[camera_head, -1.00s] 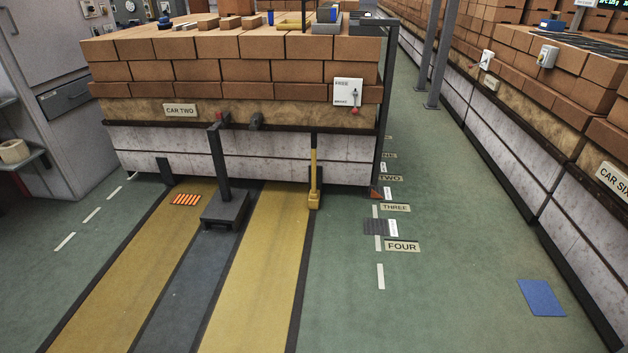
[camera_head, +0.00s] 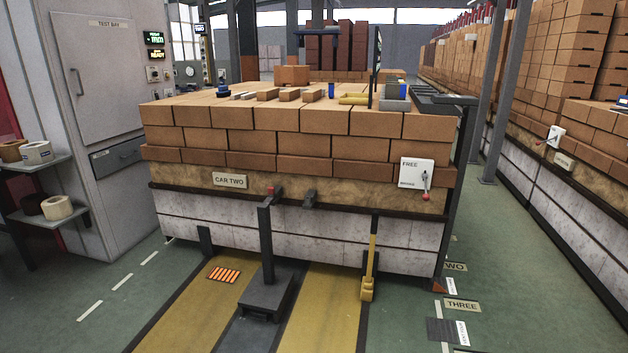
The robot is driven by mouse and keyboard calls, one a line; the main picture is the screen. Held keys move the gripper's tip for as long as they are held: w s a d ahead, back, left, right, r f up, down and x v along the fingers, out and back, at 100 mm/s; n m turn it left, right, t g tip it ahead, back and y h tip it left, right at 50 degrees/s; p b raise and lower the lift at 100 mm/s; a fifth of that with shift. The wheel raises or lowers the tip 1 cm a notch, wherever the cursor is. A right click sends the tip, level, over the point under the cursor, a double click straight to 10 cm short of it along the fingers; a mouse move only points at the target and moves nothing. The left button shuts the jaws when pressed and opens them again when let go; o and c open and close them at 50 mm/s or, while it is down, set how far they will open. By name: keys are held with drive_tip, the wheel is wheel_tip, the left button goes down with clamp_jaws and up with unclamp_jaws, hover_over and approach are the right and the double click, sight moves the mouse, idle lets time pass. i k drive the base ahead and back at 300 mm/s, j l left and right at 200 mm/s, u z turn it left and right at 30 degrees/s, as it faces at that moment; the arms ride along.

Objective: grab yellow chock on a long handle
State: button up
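The yellow chock (camera_head: 367,289) rests on the floor at the front of the car marked CAR TWO, near the right edge of the right yellow strip. Its long handle (camera_head: 373,244) stands upright, yellow below with a dark top end, close against the car's pale lower side. My gripper is not in view, so its state and its distance from the chock do not show.
The brick-loaded car (camera_head: 290,245) fills the middle. A dark post on a block (camera_head: 265,293) stands left of the chock. A panel with a red-tipped lever (camera_head: 416,173) is above right. A grey cabinet (camera_head: 112,100) and shelf (camera_head: 40,216) stand left.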

sight(368, 281)
drive_tip(key=i+u, duration=0.1)
drive_tip(key=i, duration=1.95)
drive_tip(key=i+j+z, duration=0.2)
drive_tip(key=i, duration=0.25)
drive_tip(key=i+z, duration=0.2)
drive_tip(key=i, duration=0.3)
drive_tip(key=i+j+z, duration=0.2)
drive_tip(key=i, duration=0.25)
